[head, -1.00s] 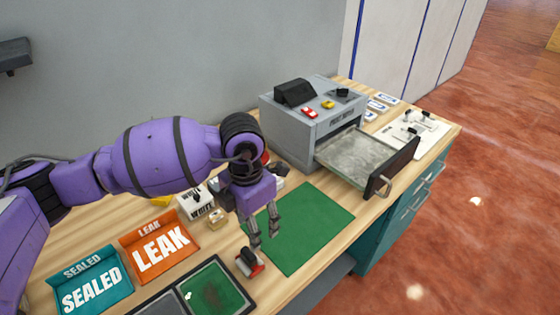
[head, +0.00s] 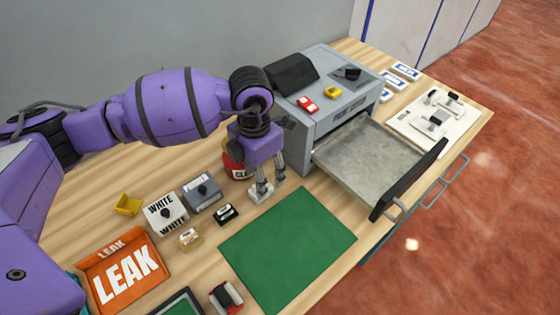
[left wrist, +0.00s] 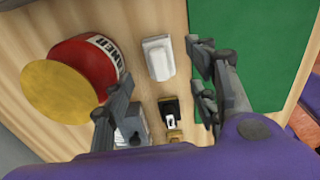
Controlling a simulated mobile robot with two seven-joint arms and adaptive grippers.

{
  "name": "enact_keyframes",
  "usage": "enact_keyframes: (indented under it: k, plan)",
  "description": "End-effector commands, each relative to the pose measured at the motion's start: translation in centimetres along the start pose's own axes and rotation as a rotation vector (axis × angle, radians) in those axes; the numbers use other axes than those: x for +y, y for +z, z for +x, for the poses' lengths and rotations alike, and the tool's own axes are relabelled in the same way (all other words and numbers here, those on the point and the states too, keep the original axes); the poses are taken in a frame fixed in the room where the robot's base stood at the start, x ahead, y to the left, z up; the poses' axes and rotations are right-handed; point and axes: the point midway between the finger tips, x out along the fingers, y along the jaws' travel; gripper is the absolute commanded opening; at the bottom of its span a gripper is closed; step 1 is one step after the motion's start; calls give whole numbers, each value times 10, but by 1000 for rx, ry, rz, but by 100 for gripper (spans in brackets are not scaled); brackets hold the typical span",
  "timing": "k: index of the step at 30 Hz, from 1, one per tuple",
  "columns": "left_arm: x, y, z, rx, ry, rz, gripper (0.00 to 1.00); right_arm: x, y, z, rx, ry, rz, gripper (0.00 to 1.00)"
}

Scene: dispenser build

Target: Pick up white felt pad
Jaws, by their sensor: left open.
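A small white block (left wrist: 158,58), which looks like the white felt pad, lies on the wooden bench beside the red can. In the head view the white pad (head: 260,194) is partly hidden by my left gripper's fingers. My left gripper (head: 271,188) points down over it with its fingers apart. In the left wrist view the pad shows in the gap between the fingers of my left gripper (left wrist: 163,78), and nothing is held. I cannot tell the exact height of the fingertips above the pad. My right gripper is not in view.
A red can (left wrist: 85,65) stands close beside the left finger. A black pad (head: 225,214), a grey box (head: 203,191) and a WHITE box (head: 163,222) stand left. The green mat (head: 288,245) is clear. A grey machine (head: 330,95) has its drawer (head: 365,165) open.

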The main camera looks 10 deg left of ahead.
Motion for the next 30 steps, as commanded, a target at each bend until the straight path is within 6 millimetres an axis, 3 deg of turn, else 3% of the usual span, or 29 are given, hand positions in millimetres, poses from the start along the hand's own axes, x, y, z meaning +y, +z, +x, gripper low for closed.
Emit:
enact_keyframes:
  k: [9,17,27,30]
  plan:
    - [-1,-2,43,1,-1,-2,53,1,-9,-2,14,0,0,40]
    - [-1,-2,48,1,0,-1,52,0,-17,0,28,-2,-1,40]
    - [-1,-2,48,1,0,-1,7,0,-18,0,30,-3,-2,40]
    - [-1,-2,48,1,0,-2,7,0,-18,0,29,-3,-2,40]
